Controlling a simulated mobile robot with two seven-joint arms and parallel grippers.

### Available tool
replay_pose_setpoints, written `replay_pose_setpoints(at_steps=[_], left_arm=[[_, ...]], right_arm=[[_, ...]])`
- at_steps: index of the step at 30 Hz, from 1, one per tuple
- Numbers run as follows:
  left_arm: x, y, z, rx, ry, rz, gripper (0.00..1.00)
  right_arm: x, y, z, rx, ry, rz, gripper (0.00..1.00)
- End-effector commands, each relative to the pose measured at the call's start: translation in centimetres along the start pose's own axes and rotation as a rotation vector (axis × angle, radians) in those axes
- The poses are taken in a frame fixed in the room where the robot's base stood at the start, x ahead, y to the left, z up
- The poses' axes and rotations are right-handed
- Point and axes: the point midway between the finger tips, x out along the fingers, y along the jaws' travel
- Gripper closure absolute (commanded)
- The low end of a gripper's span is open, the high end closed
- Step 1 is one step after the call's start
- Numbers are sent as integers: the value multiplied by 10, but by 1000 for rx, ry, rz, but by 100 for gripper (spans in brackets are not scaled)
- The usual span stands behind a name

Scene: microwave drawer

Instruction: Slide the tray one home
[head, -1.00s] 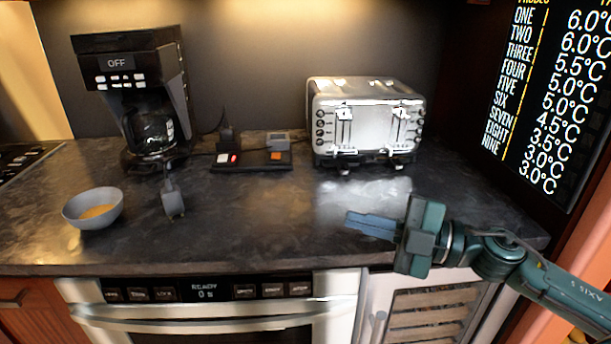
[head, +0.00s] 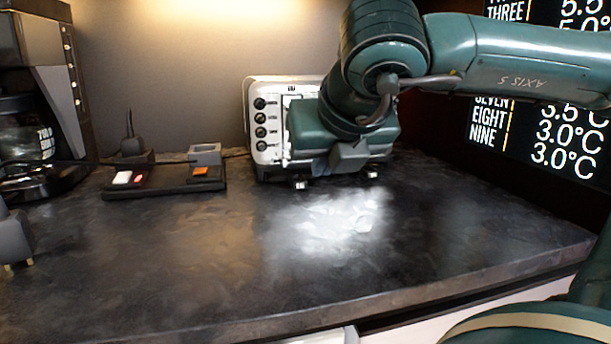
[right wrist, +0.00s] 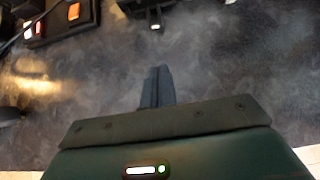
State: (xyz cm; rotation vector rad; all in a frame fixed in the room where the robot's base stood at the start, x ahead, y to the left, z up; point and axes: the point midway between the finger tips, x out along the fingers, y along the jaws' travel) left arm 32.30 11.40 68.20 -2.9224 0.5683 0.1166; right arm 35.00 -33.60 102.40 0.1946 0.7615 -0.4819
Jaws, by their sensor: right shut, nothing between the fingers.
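I cannot pick out tray one in these views. Below the counter's front edge, a pale piece (head: 325,336) shows at the bottom of the head view, cut off by the frame. My right gripper (head: 346,155) is above the counter in front of the toaster, and its fingertips are hard to make out there. In the right wrist view its fingers (right wrist: 157,80) are shut together and empty, over the dark counter.
The toaster (head: 268,125) stands behind my right arm. A power strip (head: 165,180) lies left of it, and a coffee maker (head: 70,90) stands further left. The dark counter (head: 200,265) is clear in front.

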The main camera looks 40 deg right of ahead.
Motion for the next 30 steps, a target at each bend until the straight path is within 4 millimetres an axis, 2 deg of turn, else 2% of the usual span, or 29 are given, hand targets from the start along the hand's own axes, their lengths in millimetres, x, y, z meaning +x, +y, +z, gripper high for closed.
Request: replay_pose_setpoints(at_steps=[13,15,21,30], left_arm=[[2,4,0,33,98,5,100],[2,4,-3,31,95,5,100],[2,3,-2,30,81,5,100],[2,3,-2,29,79,4,100]], right_arm=[[94,0,-4,1,11,1,100],[99,0,9,3,9,2,100],[114,1,24,1,7,3,100],[117,1,27,0,6,5,100]])
